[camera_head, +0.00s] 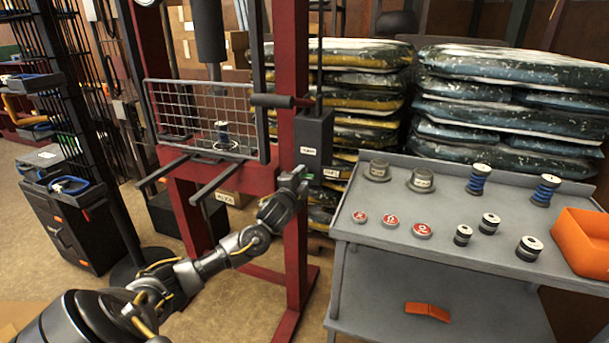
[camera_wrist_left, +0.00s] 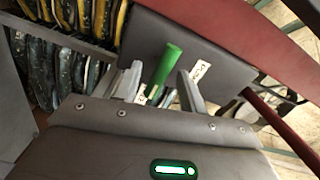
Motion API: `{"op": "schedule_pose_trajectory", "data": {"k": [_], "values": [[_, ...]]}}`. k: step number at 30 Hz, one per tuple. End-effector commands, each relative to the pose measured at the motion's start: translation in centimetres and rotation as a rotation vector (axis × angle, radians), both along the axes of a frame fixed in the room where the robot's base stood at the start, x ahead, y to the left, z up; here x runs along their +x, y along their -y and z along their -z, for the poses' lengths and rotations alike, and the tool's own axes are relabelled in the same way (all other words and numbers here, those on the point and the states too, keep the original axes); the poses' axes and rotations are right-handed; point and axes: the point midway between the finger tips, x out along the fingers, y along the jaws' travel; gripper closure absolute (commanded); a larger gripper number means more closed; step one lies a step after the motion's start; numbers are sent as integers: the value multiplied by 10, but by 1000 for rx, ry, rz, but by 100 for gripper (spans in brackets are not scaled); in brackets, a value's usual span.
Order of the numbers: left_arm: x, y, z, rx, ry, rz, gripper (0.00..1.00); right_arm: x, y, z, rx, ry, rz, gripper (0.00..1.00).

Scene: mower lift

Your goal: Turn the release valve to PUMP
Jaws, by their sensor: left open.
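The release valve shows in the left wrist view as a green lever (camera_wrist_left: 168,62) at the dark grey pump box (camera_wrist_left: 190,42). In the head view the pump box (camera_head: 314,138) is on the red press frame's right post, and the lever is hidden by my gripper. White labels (camera_wrist_left: 200,70) sit on either side of the lever; their words are too small to read surely. My left gripper (camera_head: 298,180) is at the box's lower front. In the wrist view its open fingers (camera_wrist_left: 160,84) stand one on each side of the lever, and I cannot tell whether they touch it. My right gripper is not in view.
A black pump handle (camera_head: 275,101) sticks out above the box. A wire guard (camera_head: 200,118) is to its left. A grey cart (camera_head: 450,250) with weights, coloured discs and an orange bin (camera_head: 583,243) stands close on the right. Stacked bags (camera_head: 505,105) fill the back.

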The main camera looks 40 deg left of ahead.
Motion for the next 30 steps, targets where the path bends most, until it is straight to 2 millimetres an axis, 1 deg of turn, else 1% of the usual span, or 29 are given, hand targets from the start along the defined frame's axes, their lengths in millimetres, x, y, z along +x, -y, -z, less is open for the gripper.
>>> {"op": "schedule_pose_trajectory", "data": {"k": [1,3,6,10,16,17,26,30], "values": [[7,-3,-1,1,2,-1,59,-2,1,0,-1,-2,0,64],[14,-5,-1,1,0,-2,59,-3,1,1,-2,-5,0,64],[21,-8,0,1,0,0,59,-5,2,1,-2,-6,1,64],[25,-9,0,-1,1,1,59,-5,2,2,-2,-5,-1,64],[25,-9,0,0,0,1,59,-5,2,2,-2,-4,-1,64],[25,-9,0,0,0,1,60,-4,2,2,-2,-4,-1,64],[25,-9,0,0,0,0,99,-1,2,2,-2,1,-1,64],[25,-9,1,0,0,0,100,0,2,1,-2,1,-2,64]]}}
